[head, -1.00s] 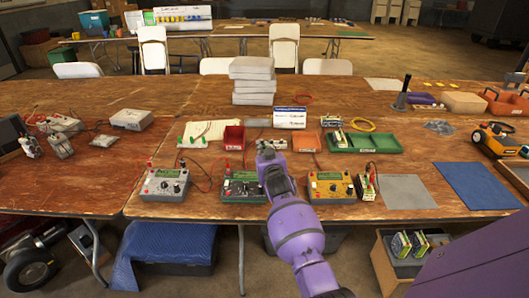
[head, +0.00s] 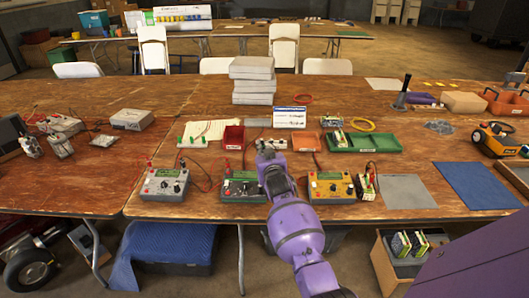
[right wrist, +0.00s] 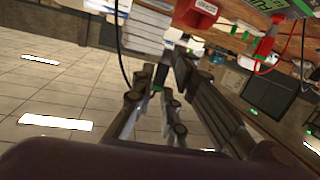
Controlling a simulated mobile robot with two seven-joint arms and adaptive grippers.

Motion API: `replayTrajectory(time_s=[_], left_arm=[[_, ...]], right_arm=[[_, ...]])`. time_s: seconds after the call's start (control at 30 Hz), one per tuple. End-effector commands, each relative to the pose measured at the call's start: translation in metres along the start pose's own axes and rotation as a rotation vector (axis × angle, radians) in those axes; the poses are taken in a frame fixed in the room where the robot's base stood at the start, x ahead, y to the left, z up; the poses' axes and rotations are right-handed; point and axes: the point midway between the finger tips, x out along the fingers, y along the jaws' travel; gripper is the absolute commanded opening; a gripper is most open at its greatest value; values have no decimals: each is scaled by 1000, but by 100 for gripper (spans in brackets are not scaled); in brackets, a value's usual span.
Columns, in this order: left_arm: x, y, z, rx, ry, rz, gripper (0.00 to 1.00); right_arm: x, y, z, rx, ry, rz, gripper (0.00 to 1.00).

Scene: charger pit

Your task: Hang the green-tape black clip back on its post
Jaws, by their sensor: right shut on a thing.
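My right gripper (head: 270,150) is over the workbench, behind the dark middle charger (head: 240,188). In the right wrist view its fingers (right wrist: 160,88) are closed together. A small green patch, apparently the tape of the black clip (right wrist: 158,87), shows between them; the clip is mostly hidden. A black lead (right wrist: 121,45) runs up beside the fingers. A red clip (right wrist: 265,50) shows at a charger's edge, apart from the fingers. The clip's post cannot be made out. My left gripper is not in view.
A grey charger (head: 165,184) stands left and a yellow charger (head: 331,187) right of the middle one. Behind are a red bin (head: 233,138), a white sign card (head: 290,117) and a green tray (head: 365,142). A grey mat (head: 408,191) lies clear at right.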

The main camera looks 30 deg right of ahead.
Motion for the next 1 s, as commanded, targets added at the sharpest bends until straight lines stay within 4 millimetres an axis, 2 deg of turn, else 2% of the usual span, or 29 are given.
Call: replayTrajectory(time_s=[0.1,0.33,0.7,1.0], left_arm=[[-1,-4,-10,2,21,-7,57],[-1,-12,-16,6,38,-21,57],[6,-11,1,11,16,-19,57],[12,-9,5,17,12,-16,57]], right_arm=[[0,0,0,0,0,0,0],[0,0,0,0,0,0,0],[4,-2,27,0,-3,-1,0],[8,-4,45,1,-3,0,0]])
